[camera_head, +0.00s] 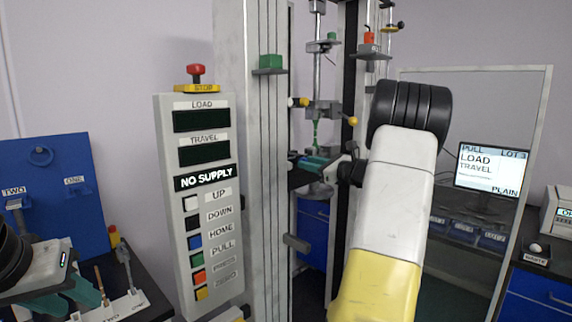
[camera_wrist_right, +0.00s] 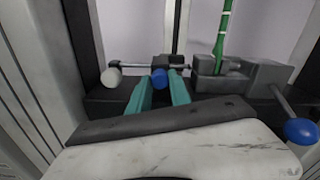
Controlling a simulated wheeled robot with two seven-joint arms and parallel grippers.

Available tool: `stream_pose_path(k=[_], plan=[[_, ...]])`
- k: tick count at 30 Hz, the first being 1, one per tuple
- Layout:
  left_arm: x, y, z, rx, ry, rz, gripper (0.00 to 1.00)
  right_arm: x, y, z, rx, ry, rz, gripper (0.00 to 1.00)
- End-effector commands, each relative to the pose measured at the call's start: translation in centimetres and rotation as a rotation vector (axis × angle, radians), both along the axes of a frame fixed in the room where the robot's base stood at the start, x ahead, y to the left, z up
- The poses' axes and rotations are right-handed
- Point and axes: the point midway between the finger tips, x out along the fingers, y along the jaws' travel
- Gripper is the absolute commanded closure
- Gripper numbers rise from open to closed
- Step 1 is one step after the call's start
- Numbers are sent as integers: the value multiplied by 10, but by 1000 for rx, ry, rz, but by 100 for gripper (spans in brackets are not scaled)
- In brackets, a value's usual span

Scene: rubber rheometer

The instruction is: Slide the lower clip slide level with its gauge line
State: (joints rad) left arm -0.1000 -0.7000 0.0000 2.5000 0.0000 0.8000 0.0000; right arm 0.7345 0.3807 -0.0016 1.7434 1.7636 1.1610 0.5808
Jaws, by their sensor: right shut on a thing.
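In the right wrist view, a small dark slide (camera_wrist_right: 158,63) sits on a thin horizontal metal rod; I take it for the lower clip slide. Its blue knob (camera_wrist_right: 160,79) is between the teal fingers of my right gripper (camera_wrist_right: 161,92), which is shut on it. A green strip (camera_wrist_right: 224,30) with pale marks stands upright in a grey clamp (camera_wrist_right: 212,84), right of the slide. I cannot make out the gauge line for certain. In the head view my right gripper (camera_head: 306,162) reaches into the machine below the green strip (camera_head: 316,133). My left gripper (camera_head: 72,300) is at the lower left; its fingertips are unclear.
A pale knob (camera_wrist_right: 111,77) ends the rod at left; a blue ball handle (camera_wrist_right: 300,131) is at right. The control panel (camera_head: 203,238) reads NO SUPPLY. Machine columns (camera_head: 262,215) flank the space. A monitor (camera_head: 492,168) stands at right.

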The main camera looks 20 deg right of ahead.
Motion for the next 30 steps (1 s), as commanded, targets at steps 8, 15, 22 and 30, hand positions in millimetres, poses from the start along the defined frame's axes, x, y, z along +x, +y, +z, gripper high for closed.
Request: stream_pose_path(k=[8,15,22,30], plan=[[0,0,0,0,0,0,64,0,-1,0,-1,-1,-1,100],[0,0,0,0,0,0,64,0,-1,0,-1,-1,-1,100],[0,0,0,0,0,0,64,0,-1,5,-2,-2,-1,100],[0,0,0,0,0,0,64,0,-1,50,-3,-4,-1,100]])
